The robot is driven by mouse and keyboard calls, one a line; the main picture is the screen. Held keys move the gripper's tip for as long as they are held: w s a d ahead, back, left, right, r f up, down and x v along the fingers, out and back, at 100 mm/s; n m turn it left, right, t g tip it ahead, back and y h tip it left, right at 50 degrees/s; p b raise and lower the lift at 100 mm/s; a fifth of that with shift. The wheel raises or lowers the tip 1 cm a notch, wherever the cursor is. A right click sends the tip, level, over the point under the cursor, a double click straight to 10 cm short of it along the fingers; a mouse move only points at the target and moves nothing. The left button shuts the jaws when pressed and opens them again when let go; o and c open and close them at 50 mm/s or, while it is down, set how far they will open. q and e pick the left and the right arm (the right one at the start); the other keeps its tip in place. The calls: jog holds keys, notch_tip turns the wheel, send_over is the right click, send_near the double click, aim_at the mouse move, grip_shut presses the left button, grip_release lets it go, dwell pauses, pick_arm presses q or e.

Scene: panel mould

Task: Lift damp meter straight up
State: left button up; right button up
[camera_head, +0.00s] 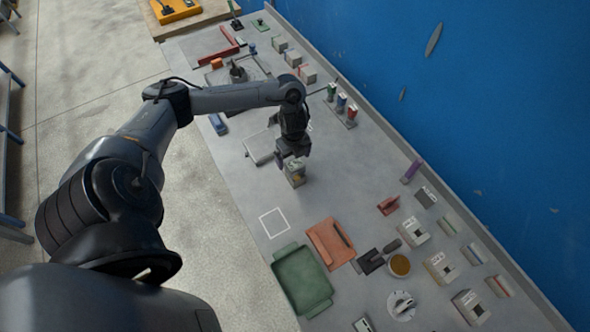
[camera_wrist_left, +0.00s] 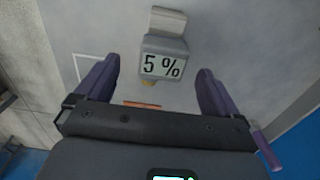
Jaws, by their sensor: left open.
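The damp meter (camera_head: 297,179) is a small grey block standing on the grey bench top, with a yellowish patch low on its side. In the left wrist view the damp meter (camera_wrist_left: 163,62) shows a white "5 %" label facing the camera. My left gripper (camera_head: 292,158) is directly above it and pointing down, hiding its top in the head view. In the wrist view the open fingers of my left gripper (camera_wrist_left: 157,75) stand on either side of the meter, with a clear gap on each side. My right gripper is not in view.
A green tray (camera_head: 303,280) and an orange-brown board (camera_head: 331,243) lie nearer on the bench. A white square outline (camera_head: 273,222) is bare. Several small blocks stand to the right, and coloured bottles (camera_head: 341,103) stand behind. A blue wall (camera_head: 480,90) borders the bench.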

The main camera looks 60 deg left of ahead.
aim_at(295, 164)
pick_arm(q)
jog(key=shift+w+d+f, duration=0.1)
jog(key=shift+d+f, duration=0.05)
jog(key=shift+f, duration=1.45)
jog(key=shift+w+d+f, duration=0.1)
jog(key=shift+d+f, duration=0.05)
jog(key=shift+f, duration=1.45)
jog(key=shift+c, duration=0.4)
jog(key=c, duration=1.4)
jog(key=shift+r, duration=0.15)
